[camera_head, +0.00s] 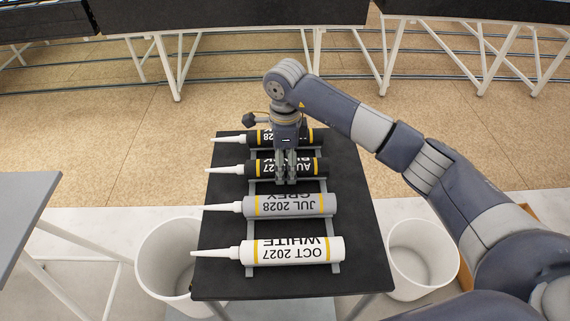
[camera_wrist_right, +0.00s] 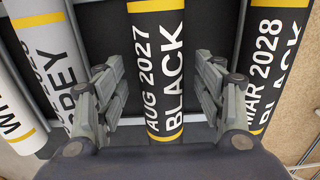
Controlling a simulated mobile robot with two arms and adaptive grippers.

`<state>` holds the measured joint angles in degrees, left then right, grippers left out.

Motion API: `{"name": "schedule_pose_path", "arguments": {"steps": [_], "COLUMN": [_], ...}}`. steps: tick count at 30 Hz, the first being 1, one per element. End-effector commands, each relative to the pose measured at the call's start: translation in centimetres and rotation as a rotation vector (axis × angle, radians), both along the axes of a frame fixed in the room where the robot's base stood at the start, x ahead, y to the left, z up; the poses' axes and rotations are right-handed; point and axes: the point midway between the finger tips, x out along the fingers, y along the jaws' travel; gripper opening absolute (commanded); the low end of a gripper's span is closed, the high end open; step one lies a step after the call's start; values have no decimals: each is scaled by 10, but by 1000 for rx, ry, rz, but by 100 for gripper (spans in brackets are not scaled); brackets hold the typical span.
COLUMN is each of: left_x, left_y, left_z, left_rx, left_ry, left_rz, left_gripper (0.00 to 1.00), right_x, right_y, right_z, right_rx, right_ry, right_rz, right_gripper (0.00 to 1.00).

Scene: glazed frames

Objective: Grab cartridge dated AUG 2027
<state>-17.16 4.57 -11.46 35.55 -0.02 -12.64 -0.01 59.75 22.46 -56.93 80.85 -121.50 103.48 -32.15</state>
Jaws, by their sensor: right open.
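The black cartridge printed AUG 2027 BLACK (camera_head: 258,168) lies second from the far end of the row on the rack, its white nozzle to the left. In the right wrist view this cartridge (camera_wrist_right: 157,70) lies between the two fingers of my right gripper (camera_wrist_right: 160,95), with a gap on both sides. My right gripper (camera_head: 286,181) is open and points down over the cartridge, hiding part of its label. My left gripper is not in view.
A grey JUL 2028 cartridge (camera_head: 290,205) and a black MAR 2028 cartridge (camera_wrist_right: 277,50) lie on either side. A white OCT 2027 cartridge (camera_head: 295,251) is nearest. The black table (camera_head: 355,240) has white bins at left (camera_head: 165,255) and right (camera_head: 420,260).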

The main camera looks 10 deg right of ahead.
Motion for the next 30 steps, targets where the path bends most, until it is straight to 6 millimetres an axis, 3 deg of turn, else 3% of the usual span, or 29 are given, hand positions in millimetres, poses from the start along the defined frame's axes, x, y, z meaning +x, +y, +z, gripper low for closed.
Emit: {"name": "schedule_pose_path", "arguments": {"steps": [7, 15, 16, 25, 30], "left_x": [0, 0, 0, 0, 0], "left_y": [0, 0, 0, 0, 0], "left_z": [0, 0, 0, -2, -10], "left_rx": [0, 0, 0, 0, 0], "left_ry": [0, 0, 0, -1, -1], "left_rz": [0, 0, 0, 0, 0], "left_gripper": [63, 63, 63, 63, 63], "right_x": [0, 0, 0, 2, 3], "right_y": [0, 0, 0, 0, 0], "right_z": [-2, -2, -2, 4, 31], "right_rx": [1, 0, 0, 2, 1], "right_ry": [-2, -1, -1, -5, -10], "right_rz": [1, 0, 0, 0, 1], "right_gripper": [63, 4, 1, 1, 1]}}
